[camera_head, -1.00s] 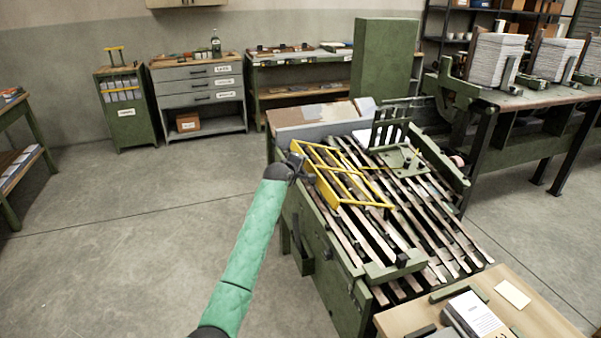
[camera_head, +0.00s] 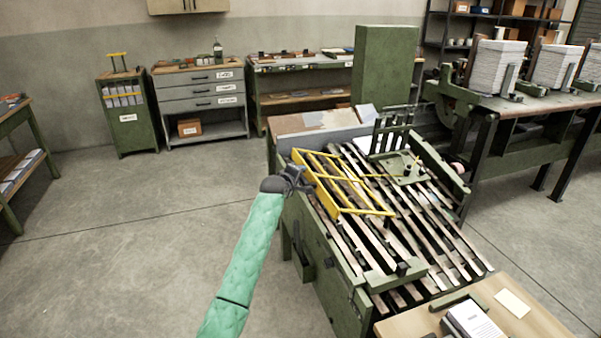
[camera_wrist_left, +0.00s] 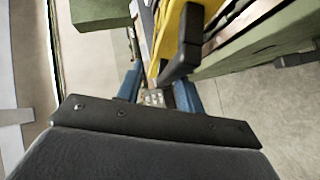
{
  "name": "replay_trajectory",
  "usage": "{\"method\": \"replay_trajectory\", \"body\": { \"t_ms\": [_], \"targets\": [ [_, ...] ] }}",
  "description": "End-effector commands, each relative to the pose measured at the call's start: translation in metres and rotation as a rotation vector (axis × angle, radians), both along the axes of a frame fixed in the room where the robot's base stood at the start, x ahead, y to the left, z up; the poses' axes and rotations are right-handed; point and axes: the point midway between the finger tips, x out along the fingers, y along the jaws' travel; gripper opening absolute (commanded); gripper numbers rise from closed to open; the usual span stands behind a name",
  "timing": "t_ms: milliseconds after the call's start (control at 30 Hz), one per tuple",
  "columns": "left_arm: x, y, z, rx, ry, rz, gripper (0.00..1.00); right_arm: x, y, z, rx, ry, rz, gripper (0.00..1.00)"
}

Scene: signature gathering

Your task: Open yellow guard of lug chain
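The yellow guard (camera_head: 338,183) is a barred frame lying along the left side of the slatted lug chain (camera_head: 400,228). In the left wrist view, the yellow guard (camera_wrist_left: 170,38) rises beyond and between the two blue-based fingers of the gripper (camera_wrist_left: 158,75). The fingers stand apart, and the dark right finger overlaps the yellow part in the picture. I cannot tell whether either finger touches it. My right gripper is out of view.
A wooden table (camera_head: 510,310) with papers stands at the front right. A green upright fence (camera_head: 390,138) stands on the machine behind the guard. A bench with paper stacks (camera_head: 500,66) is at the back right. The floor left of the machine is clear.

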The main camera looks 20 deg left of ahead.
Motion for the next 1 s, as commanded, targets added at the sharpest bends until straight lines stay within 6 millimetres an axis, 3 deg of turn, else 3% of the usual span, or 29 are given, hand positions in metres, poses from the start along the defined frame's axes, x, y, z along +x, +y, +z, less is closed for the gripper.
{"method": "replay_trajectory", "body": {
  "t_ms": [1000],
  "targets": [
    [-0.055, 0.009, 0.016, 0.000, 0.000, 0.000, 0.36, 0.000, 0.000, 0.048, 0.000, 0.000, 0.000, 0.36]
  ]
}}
